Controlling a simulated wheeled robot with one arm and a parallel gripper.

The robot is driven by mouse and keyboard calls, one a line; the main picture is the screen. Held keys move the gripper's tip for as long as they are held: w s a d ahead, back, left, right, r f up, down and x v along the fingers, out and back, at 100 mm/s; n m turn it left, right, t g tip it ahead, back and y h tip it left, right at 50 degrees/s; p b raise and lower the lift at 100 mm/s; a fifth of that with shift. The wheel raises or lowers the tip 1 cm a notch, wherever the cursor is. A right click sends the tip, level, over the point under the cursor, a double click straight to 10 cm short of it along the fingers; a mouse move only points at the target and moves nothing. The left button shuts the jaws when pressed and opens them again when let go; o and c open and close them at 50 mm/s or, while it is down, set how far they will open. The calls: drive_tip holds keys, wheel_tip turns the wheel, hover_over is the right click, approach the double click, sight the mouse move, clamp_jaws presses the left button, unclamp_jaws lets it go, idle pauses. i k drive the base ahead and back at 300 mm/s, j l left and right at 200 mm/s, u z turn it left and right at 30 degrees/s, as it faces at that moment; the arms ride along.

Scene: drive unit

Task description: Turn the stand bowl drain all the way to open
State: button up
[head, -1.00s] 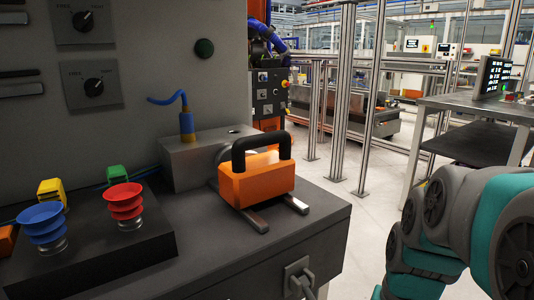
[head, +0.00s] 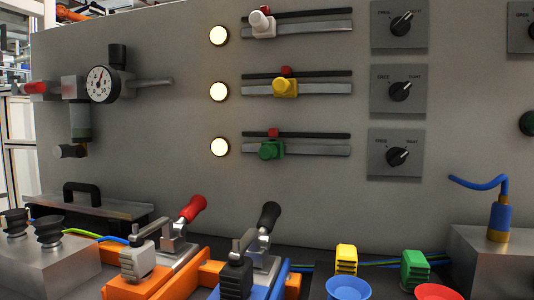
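An air unit with a round pressure gauge (head: 103,84) is mounted on the left of the grey panel in the head view. Below its grey body hangs a dark greenish bowl (head: 81,122). At the foot of the bowl is a small dark drain fitting (head: 70,151), which points to the left. I take this to be the bowl drain; how far it is turned I cannot tell. A red-ended part (head: 36,87) sticks out to the left of the body. My gripper and arm are not in view.
Toggle clamps with red (head: 193,208) and black (head: 269,216) handles stand on the bench in front. A black-handled dark box (head: 88,211) sits below the drain. Sliders, lit lamps (head: 219,91) and knobs (head: 401,90) are on the panel. Suction cups (head: 48,231) stand at lower left.

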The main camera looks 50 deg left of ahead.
sight(65, 151)
drive_tip(key=l+u, duration=0.2)
drive_tip(key=u, duration=1.55)
drive_tip(key=i+j+u, duration=0.1)
drive_tip(key=u, duration=1.1)
